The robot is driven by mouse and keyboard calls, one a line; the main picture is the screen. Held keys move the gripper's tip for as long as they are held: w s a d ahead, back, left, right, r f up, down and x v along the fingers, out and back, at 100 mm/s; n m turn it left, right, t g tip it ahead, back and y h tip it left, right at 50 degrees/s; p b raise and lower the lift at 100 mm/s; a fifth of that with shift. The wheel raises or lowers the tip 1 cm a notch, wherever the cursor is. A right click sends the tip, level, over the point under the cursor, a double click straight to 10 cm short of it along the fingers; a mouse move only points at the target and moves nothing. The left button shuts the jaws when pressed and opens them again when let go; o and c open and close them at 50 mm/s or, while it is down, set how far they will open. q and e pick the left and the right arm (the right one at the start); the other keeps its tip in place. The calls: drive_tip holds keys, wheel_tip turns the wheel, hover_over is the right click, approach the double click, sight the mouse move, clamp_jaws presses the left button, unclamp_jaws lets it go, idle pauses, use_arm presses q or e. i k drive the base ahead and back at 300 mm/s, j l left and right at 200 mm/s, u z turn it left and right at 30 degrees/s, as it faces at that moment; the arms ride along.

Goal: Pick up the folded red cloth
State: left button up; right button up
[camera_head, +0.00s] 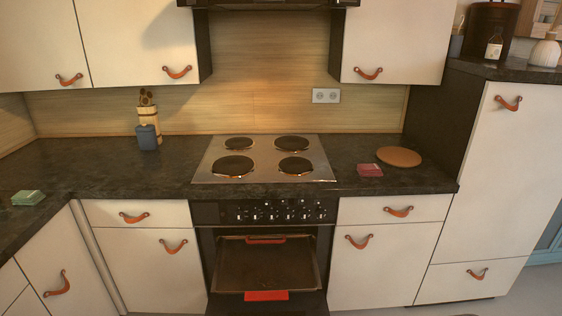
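A small folded red cloth (370,170) lies flat on the dark countertop, right of the stove and just in front of a round wooden board. It looks pinkish red and layered, and nothing covers it. Neither of my grippers shows in the head view.
The round board (399,157) lies close behind the cloth. The stove (264,159) has several burners. The oven door (267,308) appears folded down, with a red strip (267,295) near it. A folded green cloth (28,198) and a blue container (147,137) are on the left counter.

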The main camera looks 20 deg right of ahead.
sight(364, 170)
drive_tip(key=i+l+u, duration=0.1)
drive_tip(key=l+u, duration=0.9)
drive_tip(key=l, duration=0.15)
drive_tip(key=k+l+u, duration=0.1)
drive_tip(key=l+u, duration=0.35)
drive_tip(key=l, duration=0.15)
